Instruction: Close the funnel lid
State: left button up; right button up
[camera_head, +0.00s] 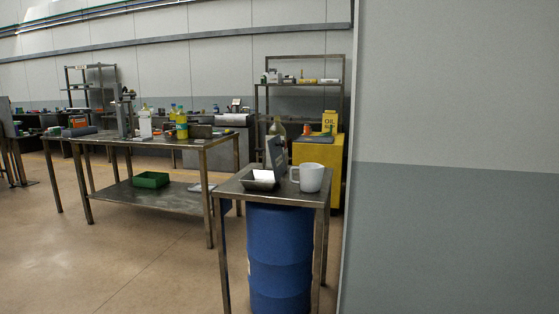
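The funnel (259,185) is a shallow dark metal tray shape with a bright white patch inside. It sits on top of a small metal table (230,191) right of centre. Its grey lid (275,154) stands open, nearly upright and tilted, along the funnel's right and back side. Small markings on the lid are too small to read. Neither of my grippers is in view.
A white mug (311,177) stands close to the right of the lid. A blue drum (279,255) is under the table. A grey wall (455,220) fills the right side. A long workbench (105,140) stands to the left; floor (130,260) in front is clear.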

aim_at(275, 145)
jog(key=j, duration=0.4)
jog(key=i+j, duration=0.1)
jog(key=j, duration=0.35)
jog(key=i+j, duration=0.25)
jog(key=j, duration=0.15)
jog(key=i+j, duration=0.2)
jog(key=j, duration=0.15)
jog(key=i+j, duration=0.25)
jog(key=j, duration=0.15)
